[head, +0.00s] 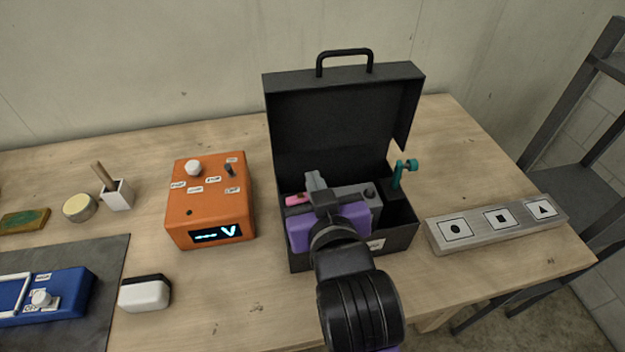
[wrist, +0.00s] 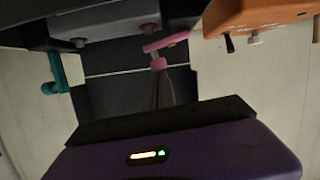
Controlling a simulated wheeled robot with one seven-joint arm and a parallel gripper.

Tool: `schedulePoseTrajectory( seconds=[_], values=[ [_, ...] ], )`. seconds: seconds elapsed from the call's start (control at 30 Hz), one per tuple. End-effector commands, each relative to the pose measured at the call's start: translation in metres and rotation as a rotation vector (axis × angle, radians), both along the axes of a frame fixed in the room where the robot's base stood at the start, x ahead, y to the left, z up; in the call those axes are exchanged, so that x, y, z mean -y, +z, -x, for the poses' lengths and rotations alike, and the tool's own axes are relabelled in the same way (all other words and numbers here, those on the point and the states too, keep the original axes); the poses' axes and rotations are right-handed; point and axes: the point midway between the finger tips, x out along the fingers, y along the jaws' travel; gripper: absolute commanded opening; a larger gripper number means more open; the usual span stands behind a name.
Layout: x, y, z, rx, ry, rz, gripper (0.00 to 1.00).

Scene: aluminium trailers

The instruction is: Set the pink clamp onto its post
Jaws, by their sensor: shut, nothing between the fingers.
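The pink clamp (head: 297,199) shows in the head view at the left side of the open black case, partly hidden by my gripper. In the wrist view the pink clamp (wrist: 168,43) is at the top centre, with its round knob toward me. I cannot tell whether it sits on a post; its lower part is hidden. A teal clamp (head: 402,170) stands upright at the case's right side and shows at the left of the wrist view (wrist: 55,76). My purple gripper (head: 325,208) is over the case, near the pink clamp. It is shut and empty; its fingertips are mostly hidden.
The black case (head: 335,115) has its lid raised behind my gripper. A grey device (head: 362,200) with a dark knob lies inside. An orange box (head: 212,200) stands to the left, and a grey panel with symbols (head: 545,208) to the right. Bare tabletop lies in front.

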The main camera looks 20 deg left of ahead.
Motion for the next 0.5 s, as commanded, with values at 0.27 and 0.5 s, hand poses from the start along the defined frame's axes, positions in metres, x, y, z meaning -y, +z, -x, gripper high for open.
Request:
schedulePoseTrajectory(
  seconds=[0.27,0.5],
  values=[
    [0.012,-0.009,-0.007,-0.099,-0.003,-0.160,0.00],
    [0.012,-0.011,-0.007,-0.117,0.000,-0.190,0.00]
  ],
)
